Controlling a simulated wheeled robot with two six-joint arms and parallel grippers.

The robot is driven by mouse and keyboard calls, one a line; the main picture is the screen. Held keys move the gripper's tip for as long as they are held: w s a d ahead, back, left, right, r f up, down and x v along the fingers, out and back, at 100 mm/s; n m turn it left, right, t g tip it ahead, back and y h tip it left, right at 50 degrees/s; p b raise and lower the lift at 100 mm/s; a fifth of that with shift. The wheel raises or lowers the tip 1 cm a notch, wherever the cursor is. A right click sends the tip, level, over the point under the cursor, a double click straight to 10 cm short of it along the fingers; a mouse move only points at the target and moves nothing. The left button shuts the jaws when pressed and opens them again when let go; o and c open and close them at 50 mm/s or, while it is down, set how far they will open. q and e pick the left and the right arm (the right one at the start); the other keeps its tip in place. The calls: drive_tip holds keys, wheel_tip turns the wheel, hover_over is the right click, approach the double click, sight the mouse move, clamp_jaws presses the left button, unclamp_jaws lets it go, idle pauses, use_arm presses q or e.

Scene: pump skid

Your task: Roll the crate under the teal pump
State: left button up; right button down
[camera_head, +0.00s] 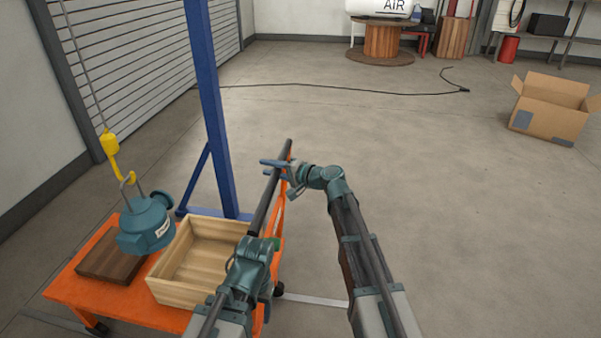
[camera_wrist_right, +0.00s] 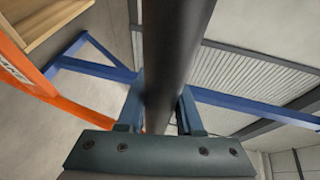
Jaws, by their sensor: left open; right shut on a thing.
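The teal pump (camera_head: 147,224) hangs from a yellow hook (camera_head: 110,143), over the left part of an orange cart (camera_head: 150,306). The open, pale wooden crate (camera_head: 177,292) stands on the cart, right of the pump in the head view. The cart's dark push bar (camera_head: 264,204) runs along its right side. My right gripper (camera_head: 282,170) is shut on the bar's far end; the right wrist view shows the bar (camera_wrist_right: 178,50) between its fingers (camera_wrist_right: 160,112). My left gripper (camera_head: 262,243) is open at the bar's near end; whether it touches is unclear.
A dark wooden block (camera_head: 108,258) lies on the cart beneath the pump. A blue post (camera_head: 206,100) with a braced foot stands just behind the cart. A cardboard box (camera_head: 550,110) and a black hose (camera_head: 360,90) lie far off. The floor to the right is clear.

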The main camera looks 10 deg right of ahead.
drive_tip(key=w+a, duration=0.3)
drive_tip(key=a, duration=0.8)
drive_tip(key=w+a, duration=0.3)
drive_tip(key=a, duration=0.8)
drive_tip(key=shift+w+a, duration=0.15)
drive_tip(key=c, duration=0.6)
unclamp_jaws()
drive_tip(key=p+v, duration=0.2)
drive_tip(key=v, duration=1.1)
drive_tip(key=shift+s+d+r, duration=0.1)
drive_tip(key=shift+s+d, duration=0.15)
drive_tip(key=shift+d, duration=0.05)
